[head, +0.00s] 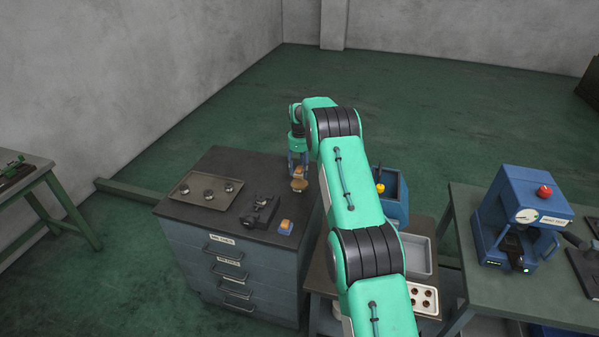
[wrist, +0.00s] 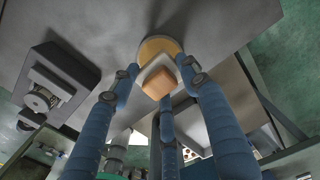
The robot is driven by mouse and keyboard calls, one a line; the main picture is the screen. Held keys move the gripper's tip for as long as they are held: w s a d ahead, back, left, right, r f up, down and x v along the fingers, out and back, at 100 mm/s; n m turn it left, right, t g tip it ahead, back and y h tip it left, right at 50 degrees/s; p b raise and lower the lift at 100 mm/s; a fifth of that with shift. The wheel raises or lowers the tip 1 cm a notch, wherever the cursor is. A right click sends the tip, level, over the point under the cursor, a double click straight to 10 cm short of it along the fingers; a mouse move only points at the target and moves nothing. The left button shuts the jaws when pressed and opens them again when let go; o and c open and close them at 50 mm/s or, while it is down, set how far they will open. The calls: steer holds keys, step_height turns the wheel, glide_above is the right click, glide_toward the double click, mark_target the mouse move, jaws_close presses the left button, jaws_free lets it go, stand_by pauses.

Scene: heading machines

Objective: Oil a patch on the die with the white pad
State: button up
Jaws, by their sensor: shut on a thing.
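My gripper (head: 298,163) points down over the back right of the dark cabinet top. In the wrist view its blue fingers (wrist: 160,92) close around the white pad (wrist: 148,75), which has a tan block (wrist: 157,86) as its grip. A round tan dish (wrist: 155,46) shows just beyond the pad; whether they touch I cannot tell. A dark metal block (head: 260,211), which looks like the die, sits to the front left of my gripper on the cabinet. It shows at left in the wrist view (wrist: 62,72), with a round metal part. No oiled patch is discernible.
A blue bin (head: 396,205), a grey tray (head: 415,255) and a blue machine (head: 522,220) stand to the right.

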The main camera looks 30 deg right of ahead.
steer(key=shift+r+p, duration=0.3)
steer(key=shift+r, duration=0.6)
steer(key=shift+s+a+n, duration=0.15)
steer(key=shift+a+n, duration=0.15)
steer(key=shift+a, duration=0.3)
steer(key=s+a+n+p, duration=0.1)
steer(key=s+a+n, duration=0.1)
steer(key=a, duration=0.2)
steer(key=s+a+n, duration=0.1)
steer(key=a+n, duration=0.1)
steer(key=a, duration=0.3)
steer(key=s+a+n+p, duration=0.1)
steer(key=s+a+n, duration=0.1)
steer(key=a, duration=0.3)
steer(key=shift+s+a+r+n+p, duration=0.15)
steer(key=shift+s+r+n+p, duration=0.2)
steer(key=shift+r+n, duration=0.05)
steer(key=s+a+n+p, duration=0.2)
steer(key=s+a+n, duration=0.8)
steer(key=s+a, duration=0.45)
steer(key=s+a+f+n+b, duration=0.2)
steer(key=s+f+n+b, duration=0.5)
steer(key=s+f+n, duration=0.1)
steer(key=shift+s+a+f+n, duration=0.25)
steer(key=shift+f+n, duration=0.55)
steer(key=shift+f, duration=0.25)
steer(key=shift+w, duration=0.1)
